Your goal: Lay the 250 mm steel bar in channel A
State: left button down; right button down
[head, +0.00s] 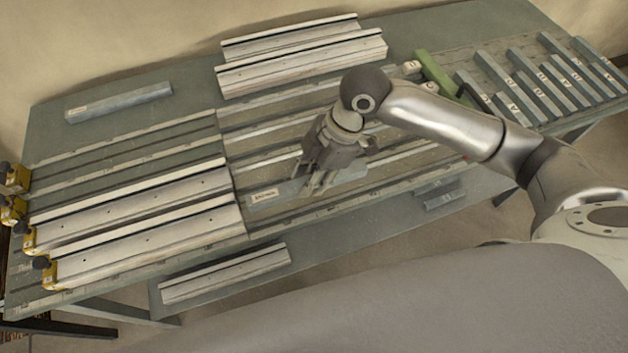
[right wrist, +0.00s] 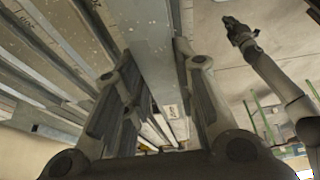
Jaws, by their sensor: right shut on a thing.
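My right gripper (head: 318,188) is shut on a grey steel bar (head: 290,192) with a white label at its left end. The label is too small to read. In the right wrist view the bar (right wrist: 152,62) runs between the two fingers (right wrist: 155,75). The bar is over the front part of the slotted bench, right of the pale profiles; I cannot tell whether it touches the bench. Channel letters are not readable, so I cannot tell which is channel A. My left gripper (right wrist: 240,30) shows small at the upper right of the right wrist view; its jaws are unclear.
Pale profiles (head: 140,238) lie at the left by yellow clamps (head: 45,272); more profiles (head: 300,65) lie at the back. Another labelled bar (head: 118,103) lies back left. Several grey bars (head: 530,98) and a green bar (head: 436,73) are at the right. A profile (head: 225,273) lies on the lower shelf.

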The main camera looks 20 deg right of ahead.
jog(key=shift+w+d+f, duration=0.25)
jog(key=shift+f, duration=0.15)
jog(key=f, duration=0.1)
jog(key=f+p, duration=0.1)
jog(key=f, duration=0.1)
jog(key=shift+w+d, duration=0.1)
jog(key=shift+d, duration=0.1)
jog(key=shift+f, duration=0.35)
